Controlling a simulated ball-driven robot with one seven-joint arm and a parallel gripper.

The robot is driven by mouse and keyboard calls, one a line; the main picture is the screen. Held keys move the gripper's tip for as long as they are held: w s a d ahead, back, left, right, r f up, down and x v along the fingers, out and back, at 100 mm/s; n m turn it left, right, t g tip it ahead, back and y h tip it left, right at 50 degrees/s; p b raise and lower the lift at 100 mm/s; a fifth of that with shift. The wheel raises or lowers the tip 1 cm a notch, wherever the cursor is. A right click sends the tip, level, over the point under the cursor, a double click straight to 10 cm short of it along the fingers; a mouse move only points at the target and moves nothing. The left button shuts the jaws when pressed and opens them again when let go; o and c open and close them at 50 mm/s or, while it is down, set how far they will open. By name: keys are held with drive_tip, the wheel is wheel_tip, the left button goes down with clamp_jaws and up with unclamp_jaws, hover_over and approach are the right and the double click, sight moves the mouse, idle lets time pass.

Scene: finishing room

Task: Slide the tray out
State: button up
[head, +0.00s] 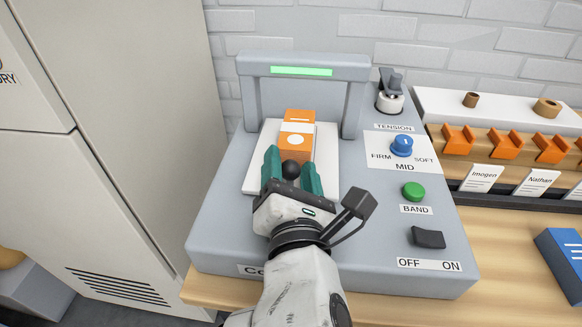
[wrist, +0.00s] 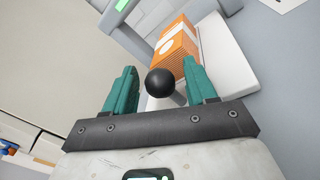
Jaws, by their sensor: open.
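The white tray (head: 327,166) lies flat on the grey banding machine (head: 220,215), its far part under the machine's arch. An orange box with a white band (head: 297,134) sits on the tray; it also shows in the wrist view (wrist: 180,50). A black ball knob (head: 291,169) is at the tray's near side, and it also shows in the wrist view (wrist: 160,82). My gripper (head: 292,172) is open, with its teal fingers on either side of the knob. In the wrist view gaps show between the knob and both fingers.
The arch (head: 303,67) with a green lit strip stands behind the box. Right of the tray are a blue dial (head: 401,146), a green button (head: 413,191) and a black switch (head: 428,237). A tall beige cabinet (head: 125,120) stands close on the left.

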drive_tip(key=shift+w, duration=0.1)
drive_tip(key=shift+c, duration=0.3)
clamp_jaws()
idle(0.4)
